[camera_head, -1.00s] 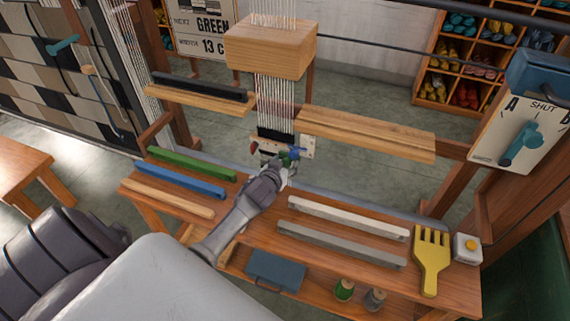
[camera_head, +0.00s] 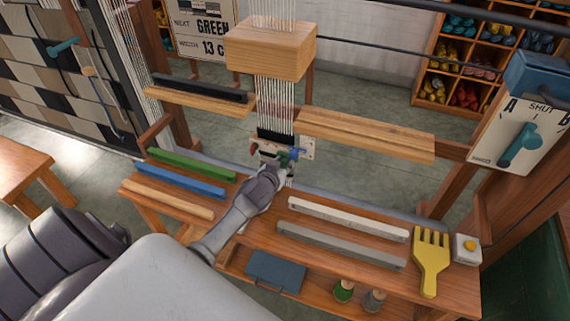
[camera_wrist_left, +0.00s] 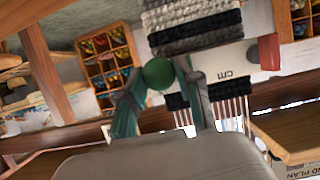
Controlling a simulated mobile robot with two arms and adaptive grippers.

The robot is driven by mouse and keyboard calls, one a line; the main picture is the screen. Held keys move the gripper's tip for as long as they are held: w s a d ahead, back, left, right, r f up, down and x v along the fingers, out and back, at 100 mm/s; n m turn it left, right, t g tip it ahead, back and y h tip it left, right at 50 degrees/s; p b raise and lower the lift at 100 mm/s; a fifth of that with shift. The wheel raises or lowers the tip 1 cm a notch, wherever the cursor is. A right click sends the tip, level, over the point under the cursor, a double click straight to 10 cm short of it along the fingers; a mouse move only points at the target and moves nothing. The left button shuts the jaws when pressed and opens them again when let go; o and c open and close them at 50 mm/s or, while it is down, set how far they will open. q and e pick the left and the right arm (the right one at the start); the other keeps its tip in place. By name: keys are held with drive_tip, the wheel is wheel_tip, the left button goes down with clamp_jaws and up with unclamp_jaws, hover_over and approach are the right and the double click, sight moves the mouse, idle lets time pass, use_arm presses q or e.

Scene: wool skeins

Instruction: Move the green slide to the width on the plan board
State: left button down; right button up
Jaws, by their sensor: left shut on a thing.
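The green slide (camera_wrist_left: 158,74) shows in the left wrist view as a round green knob on the white cm scale (camera_wrist_left: 222,62), just below the woven cloth. The fingers of my left gripper (camera_wrist_left: 163,92) are shut on this knob. In the head view my left gripper (camera_head: 282,160) is at the scale under the warp threads, and its fingers largely hide the slide. A red piece (camera_wrist_left: 268,52) sits at the scale's right end in the wrist view. The plan board (camera_head: 205,32) at the back reads GREEN and width 13, partly cut off. My right gripper is out of view.
Green (camera_head: 190,164), blue (camera_head: 180,181) and pale bars lie on the bench left of my arm. A wooden block (camera_head: 270,50) hangs above.

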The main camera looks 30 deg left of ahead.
use_arm(q)
drive_tip(key=shift+s+a, duration=0.2)
drive_tip(key=shift+a, duration=0.55)
drive_tip(key=c, duration=0.8)
unclamp_jaws()
drive_tip(key=v, duration=1.2)
drive_tip(key=shift+d, duration=0.1)
drive_tip(key=shift+s+d+f, duration=0.1)
